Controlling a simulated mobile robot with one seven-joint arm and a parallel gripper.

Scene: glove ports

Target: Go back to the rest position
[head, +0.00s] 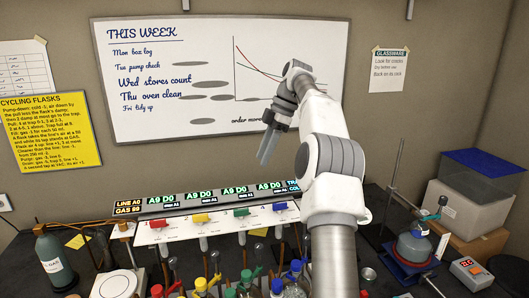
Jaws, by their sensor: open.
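My gripper (267,150) is at the end of my white and grey arm, raised above the bench in front of the whiteboard. Its grey fingers point down and a little left. It is open, and nothing shows between the fingers. It hangs above and apart from the manifold (214,215), a pale rack with a row of green displays and coloured taps. The red tap (158,223), yellow tap (199,218) and green tap (241,212) show along its front. My forearm hides part of the manifold's right end.
Several flasks with coloured tops stand at the front, including one with a green top (230,293). A gas bottle (55,260) stands at left. A round flask (413,246) on a blue stand and a thin rod (388,190) are at right. The whiteboard (185,110) is behind.

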